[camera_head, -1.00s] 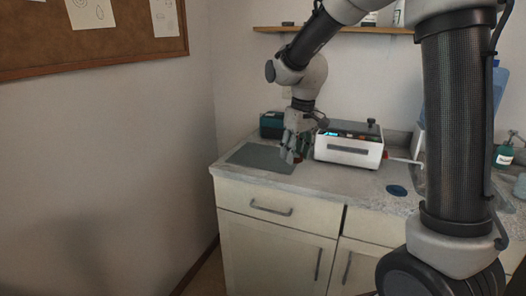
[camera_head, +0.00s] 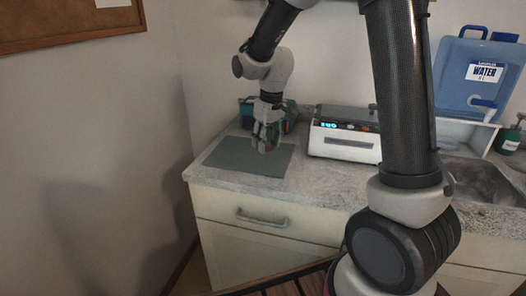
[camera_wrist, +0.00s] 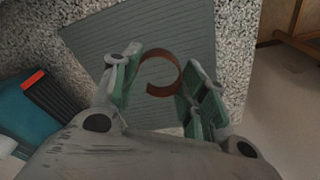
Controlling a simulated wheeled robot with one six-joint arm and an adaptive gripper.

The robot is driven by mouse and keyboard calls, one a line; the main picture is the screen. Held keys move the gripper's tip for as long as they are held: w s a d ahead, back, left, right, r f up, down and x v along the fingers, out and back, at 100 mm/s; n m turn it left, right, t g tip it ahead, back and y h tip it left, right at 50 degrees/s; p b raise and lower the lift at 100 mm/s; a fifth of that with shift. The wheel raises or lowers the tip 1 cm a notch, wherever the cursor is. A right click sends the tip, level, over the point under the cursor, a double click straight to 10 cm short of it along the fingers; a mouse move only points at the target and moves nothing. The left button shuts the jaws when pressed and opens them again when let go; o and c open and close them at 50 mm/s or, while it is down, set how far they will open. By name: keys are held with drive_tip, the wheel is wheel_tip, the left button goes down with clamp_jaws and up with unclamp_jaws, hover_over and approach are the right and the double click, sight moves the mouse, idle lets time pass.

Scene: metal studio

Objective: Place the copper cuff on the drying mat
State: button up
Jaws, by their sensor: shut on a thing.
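The copper cuff (camera_wrist: 162,66) is a brown open ring between the fingertips of my gripper (camera_wrist: 157,84) in the wrist view. My gripper (camera_head: 267,145) is shut on it, with the green finger pads on either side. The drying mat (camera_head: 238,158) is a grey ribbed sheet at the left end of the counter. In the wrist view the mat (camera_wrist: 120,30) lies below and behind the cuff. The gripper and cuff are over the right part of the mat. I cannot tell whether the cuff touches it. In the head view the cuff is mostly hidden by the fingers.
A teal box (camera_head: 247,108) stands behind the mat. A white device with a lit display (camera_head: 342,140) stands right of it. A blue water container (camera_head: 478,75) and a sink (camera_head: 475,180) are farther right. The mat's left part is bare.

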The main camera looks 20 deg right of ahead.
sight(265, 160)
drive_tip(key=shift+f, duration=2.1)
drive_tip(key=shift+f, duration=0.1)
drive_tip(key=o, duration=0.9)
wheel_tip(265, 160, up, 12)
drive_tip(key=s, duration=0.2)
drive_tip(key=s+d+r+m+t, duration=0.1)
drive_tip(key=s+d, duration=0.3)
drive_tip(key=s, duration=0.4)
drive_tip(key=s+d+r+m+t, duration=0.1)
drive_tip(key=s+d+r+m, duration=0.1)
drive_tip(key=s, duration=0.6)
drive_tip(key=s+d+r+m+t, duration=0.1)
drive_tip(key=s+d+r, duration=0.2)
drive_tip(key=s+d, duration=0.3)
drive_tip(key=shift+s+d+r+m+h, duration=0.15)
drive_tip(key=shift+s+m+h, duration=0.15)
drive_tip(key=shift+s, duration=1.1)
